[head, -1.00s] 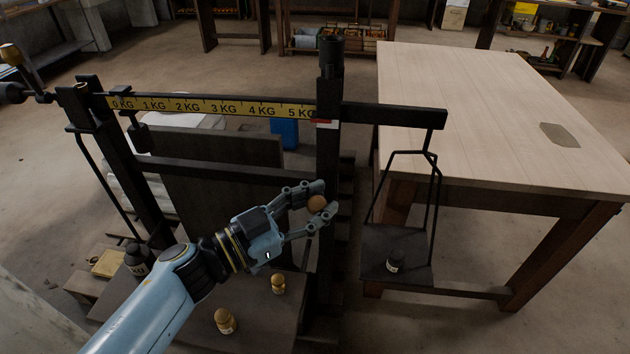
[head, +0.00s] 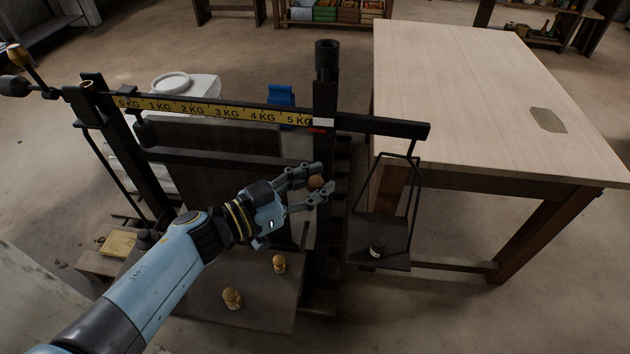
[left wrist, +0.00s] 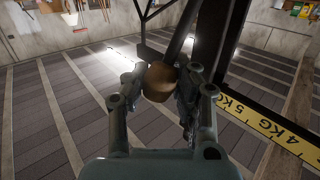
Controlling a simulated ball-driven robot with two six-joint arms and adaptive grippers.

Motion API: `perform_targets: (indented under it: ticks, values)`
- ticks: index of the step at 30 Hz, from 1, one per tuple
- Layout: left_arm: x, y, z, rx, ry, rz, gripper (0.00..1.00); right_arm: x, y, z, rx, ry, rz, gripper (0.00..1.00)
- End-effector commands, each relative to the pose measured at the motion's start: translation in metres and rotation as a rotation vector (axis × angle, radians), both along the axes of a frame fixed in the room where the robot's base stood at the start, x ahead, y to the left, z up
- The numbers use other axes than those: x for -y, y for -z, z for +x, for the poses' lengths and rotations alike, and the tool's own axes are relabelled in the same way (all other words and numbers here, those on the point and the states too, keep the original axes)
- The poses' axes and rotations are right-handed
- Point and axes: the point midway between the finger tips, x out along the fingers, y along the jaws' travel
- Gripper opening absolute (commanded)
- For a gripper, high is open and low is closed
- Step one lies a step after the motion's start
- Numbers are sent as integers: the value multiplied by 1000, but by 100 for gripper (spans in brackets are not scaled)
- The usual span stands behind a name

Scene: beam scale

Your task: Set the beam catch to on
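The beam scale's dark beam, with its yellow kilogram strip (head: 215,112), slopes down to the right. A round brown knob (head: 316,182), apparently the beam catch's handle, is beside the dark upright post (head: 325,215). My left gripper (head: 318,184) has its fingers on either side of the knob and appears shut on it. The left wrist view shows the knob (left wrist: 158,80) between both fingertips, with a dark bar behind it. Any on/off marking of the catch cannot be read. My right gripper is not in view.
Two brass weights (head: 279,263) (head: 232,298) stand on the platform below my left arm. A wooden table (head: 470,90) is behind at right. Open floor lies at the lower right.

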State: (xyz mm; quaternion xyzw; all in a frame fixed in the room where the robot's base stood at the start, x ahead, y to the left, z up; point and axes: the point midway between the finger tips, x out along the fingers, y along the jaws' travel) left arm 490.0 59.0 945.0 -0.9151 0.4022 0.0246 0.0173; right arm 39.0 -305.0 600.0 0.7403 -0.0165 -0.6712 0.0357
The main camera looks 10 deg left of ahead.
Motion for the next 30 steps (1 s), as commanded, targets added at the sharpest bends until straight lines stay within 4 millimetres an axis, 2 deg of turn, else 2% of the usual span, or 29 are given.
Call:
perform_targets:
  ticks: [1, 6, 17, 30]
  values:
    - [0, 2, -1, -5, 1, -2, 30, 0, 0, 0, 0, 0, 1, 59]
    - [0, 1, -1, -3, 0, -1, 52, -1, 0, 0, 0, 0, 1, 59]
    - [-5, 1, -5, -1, 0, 1, 52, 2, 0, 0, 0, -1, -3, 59]
    - [-70, -4, -66, -3, 2, 3, 52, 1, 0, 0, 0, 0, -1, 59]
